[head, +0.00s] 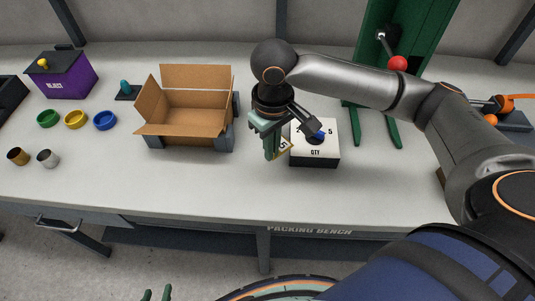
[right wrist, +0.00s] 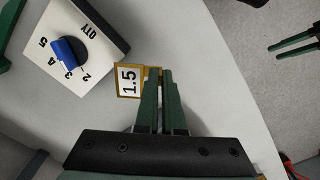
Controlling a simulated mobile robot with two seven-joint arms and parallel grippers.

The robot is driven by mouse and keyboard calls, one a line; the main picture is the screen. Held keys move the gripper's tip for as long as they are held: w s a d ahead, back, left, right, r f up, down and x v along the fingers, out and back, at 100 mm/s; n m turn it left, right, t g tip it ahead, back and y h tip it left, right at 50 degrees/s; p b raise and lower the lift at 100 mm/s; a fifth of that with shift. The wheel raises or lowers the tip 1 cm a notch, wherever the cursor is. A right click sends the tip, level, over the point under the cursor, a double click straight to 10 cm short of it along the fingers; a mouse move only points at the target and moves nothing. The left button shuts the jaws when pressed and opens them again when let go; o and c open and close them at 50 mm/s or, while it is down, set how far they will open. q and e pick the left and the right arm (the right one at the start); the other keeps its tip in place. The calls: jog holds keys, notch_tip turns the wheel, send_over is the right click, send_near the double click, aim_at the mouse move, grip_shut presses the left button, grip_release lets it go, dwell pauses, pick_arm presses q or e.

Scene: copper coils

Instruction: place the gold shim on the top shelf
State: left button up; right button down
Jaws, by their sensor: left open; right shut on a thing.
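The gold shim (head: 286,148) is a thin gold-edged plate with a white label; the label reads 1.5 in the right wrist view (right wrist: 130,80). My right gripper (head: 272,154) is shut on one edge of it, in front of the QTY dial box in the head view. The shim sticks out to one side of the green fingers (right wrist: 161,78). My left gripper (head: 157,294) is open and empty at the bottom edge of the head view, in front of the bench. It also shows over the floor in the right wrist view (right wrist: 296,42). No shelf is recognisable in either view.
The QTY box (head: 315,158) with a blue knob stands beside my right gripper. An open cardboard box (head: 185,122), coloured rings, small cups and a purple BLAST box (head: 68,80) are further left. A green stand (head: 372,55) rises behind. The bench front is clear.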

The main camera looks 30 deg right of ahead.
send_over(266, 165)
notch_tip(266, 165, down, 5)
jog(key=shift+r, duration=0.1)
jog(key=shift+f+b, duration=0.35)
jog(key=shift+f, duration=1.3)
jog(key=c, duration=1)
grip_release()
jog(key=shift+f, duration=0.1)
jog(key=shift+c, duration=0.2)
